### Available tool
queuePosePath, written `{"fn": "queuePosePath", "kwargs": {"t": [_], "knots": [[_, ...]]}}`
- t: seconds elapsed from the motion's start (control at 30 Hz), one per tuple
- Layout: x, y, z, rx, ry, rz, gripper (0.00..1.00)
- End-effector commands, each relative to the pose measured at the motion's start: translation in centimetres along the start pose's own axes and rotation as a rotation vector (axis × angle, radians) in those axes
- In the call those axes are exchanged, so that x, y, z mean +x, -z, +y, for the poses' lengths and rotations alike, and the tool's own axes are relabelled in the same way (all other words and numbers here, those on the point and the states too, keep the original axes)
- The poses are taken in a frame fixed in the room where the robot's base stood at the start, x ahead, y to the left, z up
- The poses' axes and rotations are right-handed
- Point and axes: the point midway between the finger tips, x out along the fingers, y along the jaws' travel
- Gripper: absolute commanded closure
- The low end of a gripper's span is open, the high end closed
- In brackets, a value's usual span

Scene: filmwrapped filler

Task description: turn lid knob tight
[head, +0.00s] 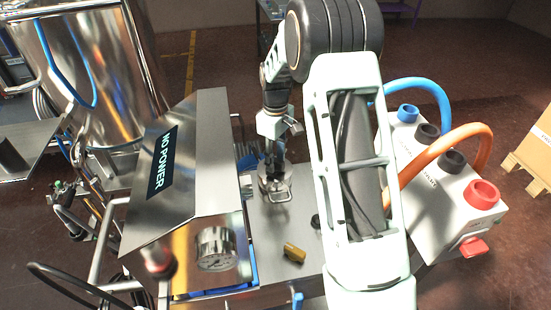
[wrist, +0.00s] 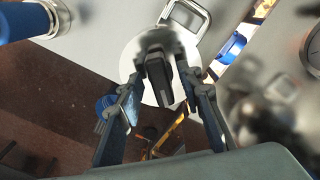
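A pale round lid (wrist: 128,62) with a dark knob (wrist: 158,78) on top shows in the upper middle of the wrist view. My gripper (wrist: 164,84) is open, with one blue-grey finger on each side of the knob. Whether either finger touches the knob I cannot tell. In the head view my gripper (head: 274,172) points down over a small metal fitting with a wire handle (head: 279,197) on the grey bench top. The knob itself is hidden or too small to make out there.
A steel cabinet marked "NO POWER" (head: 205,165) with a pressure gauge (head: 215,250) stands close on the left. A white box with coloured hose ports (head: 440,200) stands on the right. A small brass-coloured block (head: 294,253) lies on the bench top (head: 270,235) in front.

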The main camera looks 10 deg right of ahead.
Motion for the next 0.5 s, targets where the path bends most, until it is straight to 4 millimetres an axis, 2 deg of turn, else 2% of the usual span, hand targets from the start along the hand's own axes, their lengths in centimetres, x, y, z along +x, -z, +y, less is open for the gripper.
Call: {"fn": "queuePosePath", "kwargs": {"t": [0.07, 0.33, 0.5], "knots": [[-0.01, 0.0, -0.01, 0.0, 0.0, 0.0, 0.7], [-0.03, 0.0, 0.0, 0.0, 0.0, 0.0, 1.0], [-0.04, 0.01, 0.0, 0.002, 0.0, 0.0, 1.0]]}}
